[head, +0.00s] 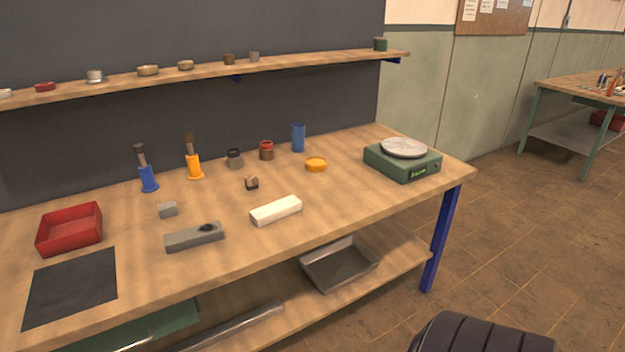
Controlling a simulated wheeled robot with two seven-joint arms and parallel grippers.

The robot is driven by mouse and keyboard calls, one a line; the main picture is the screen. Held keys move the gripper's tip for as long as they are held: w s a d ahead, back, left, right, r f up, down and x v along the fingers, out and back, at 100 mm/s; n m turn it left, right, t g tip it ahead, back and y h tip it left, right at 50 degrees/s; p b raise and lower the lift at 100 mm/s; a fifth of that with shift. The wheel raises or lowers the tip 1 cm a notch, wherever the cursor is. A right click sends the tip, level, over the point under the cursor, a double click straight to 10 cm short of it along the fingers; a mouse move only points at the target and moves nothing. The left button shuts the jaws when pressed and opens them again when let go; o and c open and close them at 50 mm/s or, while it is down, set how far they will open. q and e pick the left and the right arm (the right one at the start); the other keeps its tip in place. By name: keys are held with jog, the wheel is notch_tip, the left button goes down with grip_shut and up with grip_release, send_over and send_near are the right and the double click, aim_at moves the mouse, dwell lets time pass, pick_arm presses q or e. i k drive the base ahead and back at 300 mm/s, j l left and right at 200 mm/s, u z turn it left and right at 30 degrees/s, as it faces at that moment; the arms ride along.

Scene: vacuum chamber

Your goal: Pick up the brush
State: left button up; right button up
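Two brush-like items stand upright on the wooden workbench (330,185), toward its back left. One brush (148,178) has a blue handle and base with a dark top. The other brush (194,165) is orange with a dark brown top, a little to the right and farther back. Both stand apart from each other with nothing touching them. Neither of my grippers is in view.
A red tray (70,243), a black mat (72,287), a grey block (194,237) and a white block (276,211) lie in front. Small jars, a blue cup (298,138) and a green scale (402,163) stand right. A shelf (210,71) runs above.

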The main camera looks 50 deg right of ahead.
aim_at(251, 182)
jog(key=z, duration=1.4)
